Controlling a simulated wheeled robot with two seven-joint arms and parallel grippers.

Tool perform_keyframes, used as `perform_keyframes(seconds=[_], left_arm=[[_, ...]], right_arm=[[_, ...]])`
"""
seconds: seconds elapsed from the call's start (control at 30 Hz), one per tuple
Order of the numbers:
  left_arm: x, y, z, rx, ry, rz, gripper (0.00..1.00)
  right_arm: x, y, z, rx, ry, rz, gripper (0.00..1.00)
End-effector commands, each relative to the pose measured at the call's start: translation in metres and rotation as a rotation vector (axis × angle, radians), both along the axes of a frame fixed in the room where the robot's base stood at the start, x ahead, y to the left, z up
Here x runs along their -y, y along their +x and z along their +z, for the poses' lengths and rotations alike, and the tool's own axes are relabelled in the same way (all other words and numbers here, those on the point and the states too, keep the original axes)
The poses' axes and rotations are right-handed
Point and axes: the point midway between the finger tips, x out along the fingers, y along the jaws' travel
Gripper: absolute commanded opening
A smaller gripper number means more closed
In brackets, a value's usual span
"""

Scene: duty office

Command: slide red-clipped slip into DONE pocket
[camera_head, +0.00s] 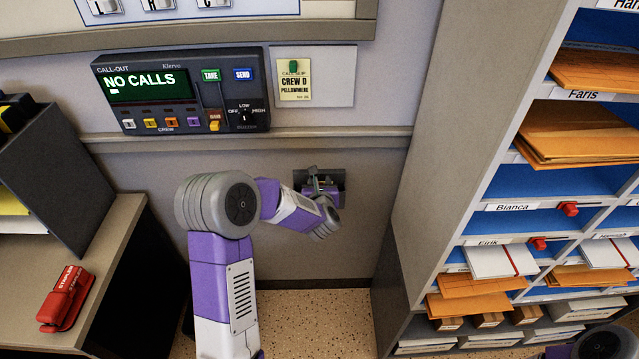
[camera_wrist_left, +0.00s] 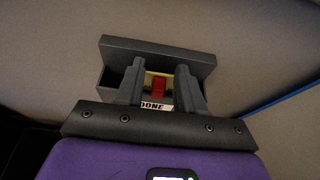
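In the left wrist view, a dark pocket (camera_wrist_left: 205,62) with a white DONE label (camera_wrist_left: 156,106) is fixed to the wall. A yellowish slip with a red clip (camera_wrist_left: 159,87) is at the pocket, its lower part hidden. My left gripper (camera_wrist_left: 160,82) is at the pocket with a finger on each side of the red clip. Gaps show between clip and fingers, so it looks open. In the head view my left gripper (camera_head: 322,188) reaches the dark pocket (camera_head: 338,178) on the wall below the ledge; the slip is too small to tell there. My right gripper is out of view.
A call-out panel (camera_head: 185,92) reads NO CALLS above the ledge (camera_head: 250,143). A green-clipped slip (camera_head: 294,82) is on a board beside it. A sorting shelf (camera_head: 415,150) with envelopes stands right. A desk with a red stapler (camera_head: 66,298) stands left.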

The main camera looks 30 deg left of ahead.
Motion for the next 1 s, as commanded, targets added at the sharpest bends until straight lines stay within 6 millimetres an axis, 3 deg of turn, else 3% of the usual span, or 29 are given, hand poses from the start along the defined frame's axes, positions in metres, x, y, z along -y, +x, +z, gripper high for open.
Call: perform_keyframes(seconds=[0.37,0.8,1.0], left_arm=[[0.002,-0.002,0.002,0.000,0.000,0.000,0.45],[0.033,-0.053,0.024,0.001,0.000,-0.002,0.45],[0.037,-0.061,0.026,0.000,-0.001,0.000,0.45]], right_arm=[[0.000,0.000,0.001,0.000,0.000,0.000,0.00],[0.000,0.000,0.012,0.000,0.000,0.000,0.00],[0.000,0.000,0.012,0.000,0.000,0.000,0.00]])
